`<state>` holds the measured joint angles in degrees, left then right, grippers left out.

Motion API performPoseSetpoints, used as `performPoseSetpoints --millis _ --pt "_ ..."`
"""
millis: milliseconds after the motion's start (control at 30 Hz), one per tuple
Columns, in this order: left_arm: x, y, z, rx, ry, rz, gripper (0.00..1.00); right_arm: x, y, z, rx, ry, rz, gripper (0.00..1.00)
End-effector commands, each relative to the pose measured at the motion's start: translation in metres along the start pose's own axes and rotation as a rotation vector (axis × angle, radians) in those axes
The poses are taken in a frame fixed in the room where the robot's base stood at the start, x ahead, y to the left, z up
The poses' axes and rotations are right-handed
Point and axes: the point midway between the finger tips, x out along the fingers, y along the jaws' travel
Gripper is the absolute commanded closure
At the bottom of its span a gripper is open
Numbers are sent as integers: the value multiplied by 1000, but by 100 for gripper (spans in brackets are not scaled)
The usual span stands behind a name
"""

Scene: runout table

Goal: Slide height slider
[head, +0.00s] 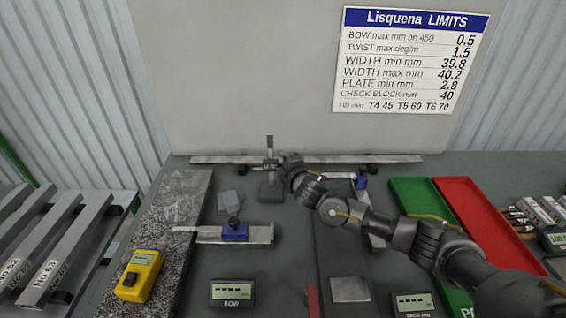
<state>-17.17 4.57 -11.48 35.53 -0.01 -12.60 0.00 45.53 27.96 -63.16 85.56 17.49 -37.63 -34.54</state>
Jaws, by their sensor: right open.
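The height slider appears to be the small upright stand (270,143) at the back of the table, with a thin vertical column and a dark block base (272,188). My right gripper (283,160) reaches in from the right and is open at the stand's right side, close to its column. At this size I cannot tell whether the fingers touch the slider or stand around it. My left gripper is not in view.
A long metal bar (221,159) runs along the back. A gauge with a blue block (235,232), a granite slab (180,205), a yellow device (138,275) and a BOW display (232,293) lie left.

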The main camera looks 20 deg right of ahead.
Motion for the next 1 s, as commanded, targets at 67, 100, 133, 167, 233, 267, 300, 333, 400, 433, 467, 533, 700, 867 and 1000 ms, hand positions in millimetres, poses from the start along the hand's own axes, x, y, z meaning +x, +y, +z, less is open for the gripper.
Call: performPoseSetpoints --millis 67,100,133,167,233,267,300,333,400,433,467,533,700,867,1000 --pt "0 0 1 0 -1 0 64 0 0 0 0 0 0 59" --pt "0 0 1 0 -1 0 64 0 0 0 0 0 0 59" --pt "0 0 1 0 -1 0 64 0 0 0 0 0 0 59" --pt "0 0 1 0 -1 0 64 0 0 0 0 0 0 59" --pt "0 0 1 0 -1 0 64 0 0 0 0 0 0 68" --pt "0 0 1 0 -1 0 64 0 0 0 0 0 0 72" --pt "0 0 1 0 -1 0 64 0 0 0 0 0 0 77" --pt "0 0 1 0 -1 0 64 0 0 0 0 -1 0 81" --pt "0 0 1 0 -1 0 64 0 0 0 0 -1 0 90" --pt "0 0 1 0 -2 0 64 0 0 0 0 -1 0 94" --pt "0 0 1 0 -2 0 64 0 0 0 0 -1 0 98" --pt "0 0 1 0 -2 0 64 0 0 0 0 -1 0 100" --pt "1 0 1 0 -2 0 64 0 -1 1 0 -1 0 100" --pt "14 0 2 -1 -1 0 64 3 -18 2 0 -1 -2 100" --pt "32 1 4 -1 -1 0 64 8 -41 4 0 -2 -3 100"
